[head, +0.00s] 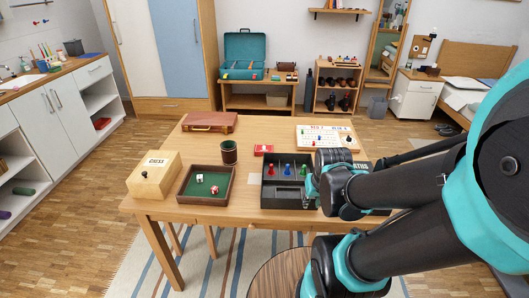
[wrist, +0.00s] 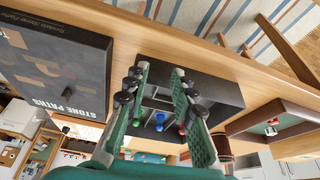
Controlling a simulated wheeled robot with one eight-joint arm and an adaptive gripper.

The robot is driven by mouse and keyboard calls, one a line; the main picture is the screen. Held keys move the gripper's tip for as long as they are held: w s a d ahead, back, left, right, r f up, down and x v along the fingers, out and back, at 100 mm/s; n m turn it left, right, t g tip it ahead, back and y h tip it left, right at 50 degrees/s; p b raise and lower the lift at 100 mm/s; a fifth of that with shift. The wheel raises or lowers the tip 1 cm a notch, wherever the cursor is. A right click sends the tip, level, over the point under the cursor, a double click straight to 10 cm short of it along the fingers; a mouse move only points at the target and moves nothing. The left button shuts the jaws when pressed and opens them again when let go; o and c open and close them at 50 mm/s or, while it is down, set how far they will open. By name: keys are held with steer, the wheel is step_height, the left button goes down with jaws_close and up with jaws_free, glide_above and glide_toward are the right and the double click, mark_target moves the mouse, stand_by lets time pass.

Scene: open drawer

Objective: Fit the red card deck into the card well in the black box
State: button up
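The red card deck (head: 263,149) lies flat on the table behind the black box in the head view; I cannot make it out in the wrist view. The black box (head: 270,203) stands open near the table's front edge, with red, blue and green pawns in its compartments. The box also shows between and beyond my fingers in the wrist view (wrist: 222,92). My gripper (wrist: 159,84) is open and empty, with its two green fingers apart above the box. In the head view my gripper (head: 311,187) is at the box's right side, and my arm hides that side.
A green-lined dice tray (head: 181,192), dice cup (head: 229,152) and wooden box (head: 150,187) stand left. A brown case (head: 209,121) and white game board (head: 327,138) lie behind. A dark "Stone Paths" box (wrist: 60,60) lies close beside my gripper.

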steer(key=shift+o, duration=0.6)
steer(key=shift+o, duration=1)
steer(key=shift+w+r, duration=0.15)
steer(key=shift+w, duration=0.05)
steer(key=o, duration=0.9)
steer(key=w+a+r+n+g, duration=0.1)
steer(key=w+r+n, duration=0.3)
steer(key=w, duration=0.6)
steer(key=shift+w+a+r, duration=0.25)
steer(key=shift+w+r, duration=0.15)
steer(key=shift+r, duration=0.3)
step_height(320, 180, up, 6)
steer(key=n+g, duration=0.3)
steer(key=n, duration=1)
glide_above(267, 148)
steer(key=f, duration=1)
steer(key=shift+w+d+f, duration=0.25)
steer(key=shift+w+f, duration=0.1)
steer(key=shift+f, duration=0.05)
steer(key=shift+s+a+f, duration=0.1)
steer(key=shift+s+f, duration=0.05)
steer(key=shift+f, duration=1.35)
steer(key=shift+s+a+f, duration=0.1)
steer(key=shift+f, duration=1.4)
